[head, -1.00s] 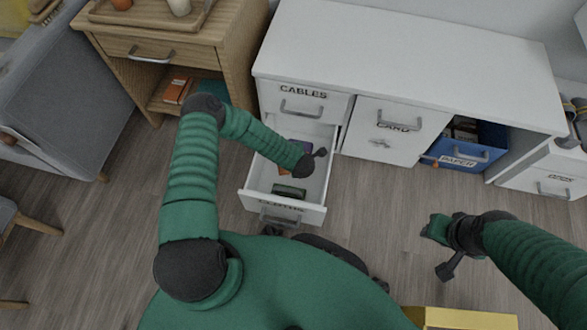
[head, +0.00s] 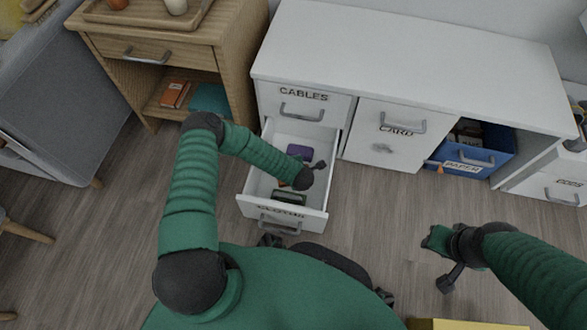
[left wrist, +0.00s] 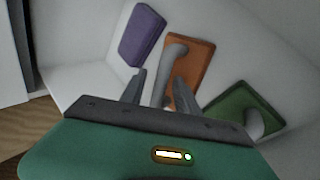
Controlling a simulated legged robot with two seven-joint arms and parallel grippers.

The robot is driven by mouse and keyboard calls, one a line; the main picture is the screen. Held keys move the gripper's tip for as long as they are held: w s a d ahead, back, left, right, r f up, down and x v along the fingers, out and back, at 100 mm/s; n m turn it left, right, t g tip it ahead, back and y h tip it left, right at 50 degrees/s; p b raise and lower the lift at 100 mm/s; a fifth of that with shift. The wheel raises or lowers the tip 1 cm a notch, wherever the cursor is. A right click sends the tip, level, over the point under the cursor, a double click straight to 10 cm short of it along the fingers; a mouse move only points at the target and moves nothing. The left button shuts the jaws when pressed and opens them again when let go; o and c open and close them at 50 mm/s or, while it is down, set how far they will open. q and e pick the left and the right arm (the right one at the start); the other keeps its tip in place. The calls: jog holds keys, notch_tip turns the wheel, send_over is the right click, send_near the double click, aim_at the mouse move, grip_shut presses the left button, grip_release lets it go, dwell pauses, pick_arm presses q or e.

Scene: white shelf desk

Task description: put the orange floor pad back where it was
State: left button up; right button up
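The orange pad (left wrist: 183,70) with a grey handle (left wrist: 168,72) lies in the open drawer, between a purple pad (left wrist: 142,35) and a green pad (left wrist: 243,108) in the left wrist view. In the head view most of it is hidden by my left arm. My left gripper (left wrist: 160,76) is open inside the drawer, its fingers on either side of the grey handle with gaps showing. In the head view its wrist (head: 305,178) hangs over the drawer.
The open drawer (head: 326,190), with its lower label partly legible, sticks out from the white desk (head: 400,50) below the CABLES drawer. A CARD door (head: 385,140) and a blue PAPER bin (head: 495,158) are to its right. A wooden cabinet (head: 235,60) stands left.

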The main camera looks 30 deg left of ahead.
pick_arm(q)
jog(key=s+d+r+m+h+p, duration=0.2)
jog(key=d+r+m+p, duration=0.2)
jog(key=r+m, duration=0.65)
jog(key=s+d+r+m+h+p, duration=0.1)
jog(key=d+r+m+h+p, duration=0.3)
jog(key=r, duration=1.1)
jog(key=s+a+r+m+g+y, duration=0.2)
jog(key=s+r+m, duration=0.9)
jog(key=s, duration=0.3)
jog(key=shift+a+r+g, duration=0.25)
jog(key=shift+r+g, duration=0.15)
jog(key=shift+r, duration=0.35)
